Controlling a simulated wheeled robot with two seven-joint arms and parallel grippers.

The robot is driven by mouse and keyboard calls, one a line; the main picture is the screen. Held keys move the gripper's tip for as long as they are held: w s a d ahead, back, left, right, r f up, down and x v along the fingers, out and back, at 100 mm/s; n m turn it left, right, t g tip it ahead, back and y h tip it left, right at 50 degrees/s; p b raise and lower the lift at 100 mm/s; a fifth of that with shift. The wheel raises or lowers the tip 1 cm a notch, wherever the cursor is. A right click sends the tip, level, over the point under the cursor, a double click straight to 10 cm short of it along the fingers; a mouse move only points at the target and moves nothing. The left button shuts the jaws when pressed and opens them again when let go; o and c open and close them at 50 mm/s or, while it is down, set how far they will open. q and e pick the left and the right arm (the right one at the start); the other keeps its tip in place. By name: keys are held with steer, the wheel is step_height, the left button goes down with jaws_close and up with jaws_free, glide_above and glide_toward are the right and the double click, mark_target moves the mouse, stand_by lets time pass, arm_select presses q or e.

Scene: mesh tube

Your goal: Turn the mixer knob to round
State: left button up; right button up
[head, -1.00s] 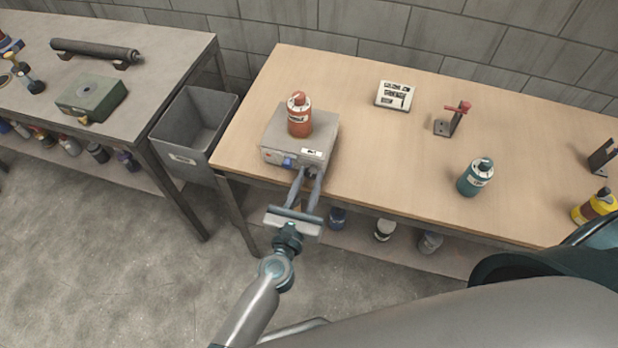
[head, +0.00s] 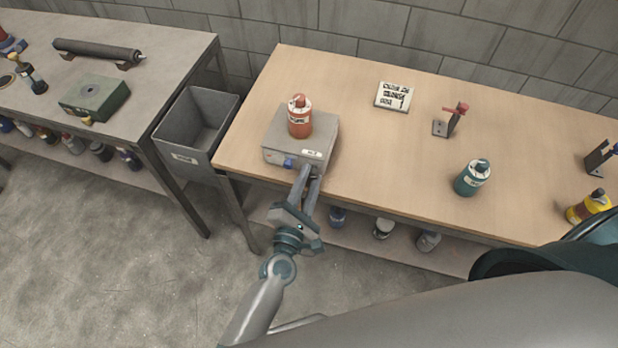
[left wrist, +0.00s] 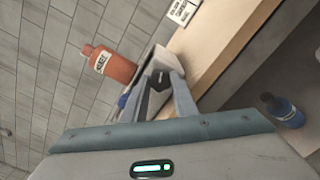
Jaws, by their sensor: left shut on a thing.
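The mixer (head: 290,152) is a low grey box at the left front of the wooden table, with an orange bottle (head: 299,122) standing on it. A blue button (head: 288,163) and a small white label (head: 312,153) are on its front. My left gripper (head: 308,172) reaches up to the right part of that front, fingers close together, shut on the mixer knob, which is mostly hidden between the fingertips. The left wrist view shows the fingers (left wrist: 161,80) converging at the mixer's face, with the orange bottle (left wrist: 107,65) tilted in the picture. My right gripper is out of view.
A white card with dark markings (head: 394,96), a red-topped stand (head: 451,120), a teal bottle (head: 472,178) and a yellow bottle (head: 588,205) are on the wooden table (head: 370,150). A grey bin (head: 197,125) stands left of it. Bottles sit on the shelf below.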

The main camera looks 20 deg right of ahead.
arm_select(q)
steer(key=m+p, duration=0.1)
steer(key=m, duration=0.6)
steer(key=m+p, duration=0.1)
steer(key=m, duration=0.5)
steer(key=shift+m, duration=0.4)
steer(key=m+p, duration=0.1)
steer(key=m, duration=0.9)
steer(key=shift+s+m+p, duration=0.1)
steer(key=shift+m+p, duration=0.2)
steer(key=shift+p, duration=0.05)
steer(key=o, duration=1)
steer(key=shift+o, duration=0.2)
